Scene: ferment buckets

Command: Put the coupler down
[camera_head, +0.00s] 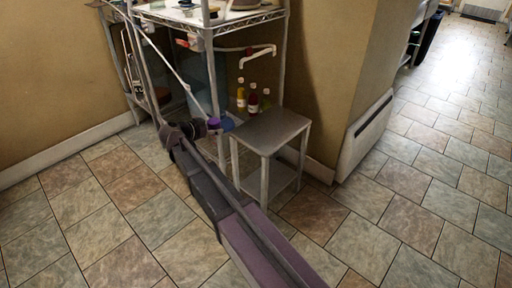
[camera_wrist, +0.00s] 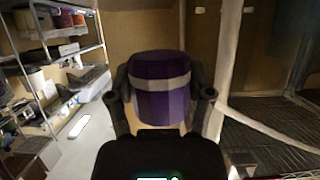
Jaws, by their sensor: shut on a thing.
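The coupler is a purple cylinder with a pale grey band (camera_wrist: 160,87), seen in the middle of the wrist view. My gripper (camera_wrist: 161,97) is shut on it, with one dark finger on each side. In the head view the purple coupler (camera_head: 213,123) shows small at the end of my arm, left of a small metal table (camera_head: 272,128). It looks held up off the floor, beside the table's left edge and not over its top.
The small table's top is bare. Several bottles (camera_head: 253,98) stand behind it by a wire rack (camera_head: 240,27). A white panel (camera_head: 366,137) leans at the wall corner on the right. The tiled floor (camera_head: 400,220) in front is clear.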

